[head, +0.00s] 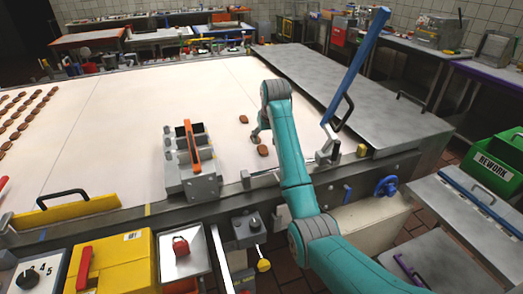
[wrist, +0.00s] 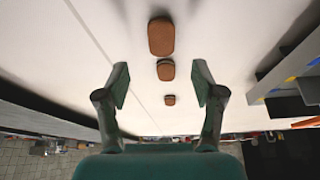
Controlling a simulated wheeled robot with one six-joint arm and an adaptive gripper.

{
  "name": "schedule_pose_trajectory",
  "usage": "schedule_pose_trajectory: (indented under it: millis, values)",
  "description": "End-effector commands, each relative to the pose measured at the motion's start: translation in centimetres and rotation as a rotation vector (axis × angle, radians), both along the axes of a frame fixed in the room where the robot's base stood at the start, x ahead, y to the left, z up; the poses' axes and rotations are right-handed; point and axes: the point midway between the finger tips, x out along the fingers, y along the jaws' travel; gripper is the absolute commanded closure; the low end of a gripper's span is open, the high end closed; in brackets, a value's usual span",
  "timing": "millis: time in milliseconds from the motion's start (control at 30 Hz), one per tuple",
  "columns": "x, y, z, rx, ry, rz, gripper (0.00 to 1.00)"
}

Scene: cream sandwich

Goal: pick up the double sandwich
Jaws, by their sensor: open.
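Several brown oval sandwiches lie on the white belt (head: 110,130). One sandwich (head: 262,150) lies just beside my gripper (head: 258,134) in the head view, and another sandwich (head: 243,119) lies a little farther back. In the wrist view three sandwiches line up: a large one (wrist: 161,37) at the top, a middle one (wrist: 165,70) and a small one (wrist: 170,100). My gripper (wrist: 160,80) is open and empty, its fingers apart on either side of this line. The middle one shows a thick side edge; I cannot tell surely which is double.
A grey metal fixture with an orange bar (head: 192,145) stands on the belt left of my arm. A steel cover (head: 340,85) with a raised blue bar (head: 362,60) lies to the right. Rows of sandwiches (head: 25,112) lie far left. The belt's middle is clear.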

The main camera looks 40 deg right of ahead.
Motion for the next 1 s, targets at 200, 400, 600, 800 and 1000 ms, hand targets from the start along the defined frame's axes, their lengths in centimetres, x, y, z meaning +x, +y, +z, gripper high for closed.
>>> schedule_pose_trajectory:
  millis: [200, 400, 600, 800, 1000]
  values:
    - [0.5, -0.2, -1.5, 0.0, 0.001, 0.0, 0.32]
    - [1.2, -0.2, -3.8, 0.001, 0.002, 0.0, 0.32]
    - [2.0, -0.5, -5.9, 0.0, 0.0, 0.0, 0.32]
    - [2.2, -0.5, -6.3, 0.0, -0.001, 0.0, 0.32]
    - [2.1, -0.5, -6.3, 0.0, -0.001, 0.0, 0.55]
